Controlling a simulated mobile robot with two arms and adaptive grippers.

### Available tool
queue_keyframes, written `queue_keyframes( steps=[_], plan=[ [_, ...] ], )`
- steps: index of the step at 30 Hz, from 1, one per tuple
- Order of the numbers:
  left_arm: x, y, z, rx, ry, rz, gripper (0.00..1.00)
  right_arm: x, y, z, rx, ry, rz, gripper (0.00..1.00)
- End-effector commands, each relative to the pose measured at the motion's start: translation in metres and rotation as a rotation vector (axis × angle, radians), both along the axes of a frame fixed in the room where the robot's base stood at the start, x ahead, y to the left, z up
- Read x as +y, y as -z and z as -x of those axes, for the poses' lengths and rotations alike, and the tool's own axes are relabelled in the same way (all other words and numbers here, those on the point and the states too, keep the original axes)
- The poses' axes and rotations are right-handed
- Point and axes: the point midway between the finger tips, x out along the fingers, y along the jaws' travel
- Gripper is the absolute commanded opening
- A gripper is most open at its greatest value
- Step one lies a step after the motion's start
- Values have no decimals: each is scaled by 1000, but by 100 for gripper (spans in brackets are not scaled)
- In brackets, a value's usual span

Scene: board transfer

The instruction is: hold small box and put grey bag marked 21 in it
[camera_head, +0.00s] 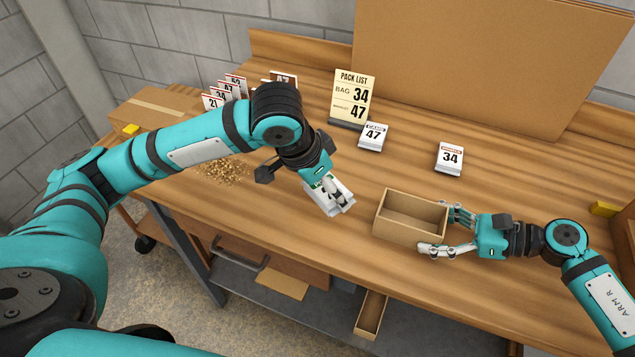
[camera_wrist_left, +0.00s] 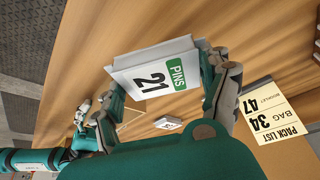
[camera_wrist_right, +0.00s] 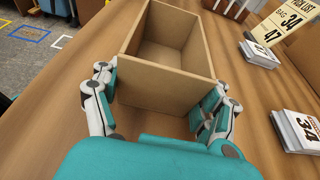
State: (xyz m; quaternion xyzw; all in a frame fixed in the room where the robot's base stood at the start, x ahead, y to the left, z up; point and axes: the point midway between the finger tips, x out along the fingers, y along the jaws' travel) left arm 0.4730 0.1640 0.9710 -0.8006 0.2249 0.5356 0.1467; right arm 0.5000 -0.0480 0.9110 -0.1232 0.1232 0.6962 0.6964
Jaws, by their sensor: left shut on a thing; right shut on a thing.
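The small box (camera_head: 402,232) is an open, empty cardboard box on the table, right of centre. It also shows in the right wrist view (camera_wrist_right: 165,78). My right gripper (camera_head: 446,231) is shut on its right end, with fingers on opposite sides. The bag marked 21 (camera_wrist_left: 152,76) looks white to light grey, with a green label reading PINS. My left gripper (camera_head: 328,187) is shut on it and holds it left of the box, apart from it. In the head view the bag (camera_head: 335,204) is partly hidden by the fingers.
A pack list sign (camera_head: 352,98) reads bag 34, booklet 47. A packet marked 47 (camera_head: 373,137) and one marked 34 (camera_head: 449,158) lie behind the box. Several numbered cards (camera_head: 226,92) stand at the back left. Loose brown bits (camera_head: 222,170) lie at left.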

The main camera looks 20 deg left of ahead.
Motion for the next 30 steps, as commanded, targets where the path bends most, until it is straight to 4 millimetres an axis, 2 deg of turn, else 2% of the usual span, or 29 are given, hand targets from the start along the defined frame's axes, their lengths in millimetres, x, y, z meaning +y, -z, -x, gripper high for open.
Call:
queue_keyframes(
  steps=[9,20,30],
  plan=[
    [-31,-2,-13,2,630,7,44,0,0,0,0,0,0,52],
    [-67,-20,-27,8,1397,4,44,0,0,0,0,0,0,52],
    [-125,-26,-28,21,2182,-5,44,0,0,0,0,0,1,52]
  ],
)
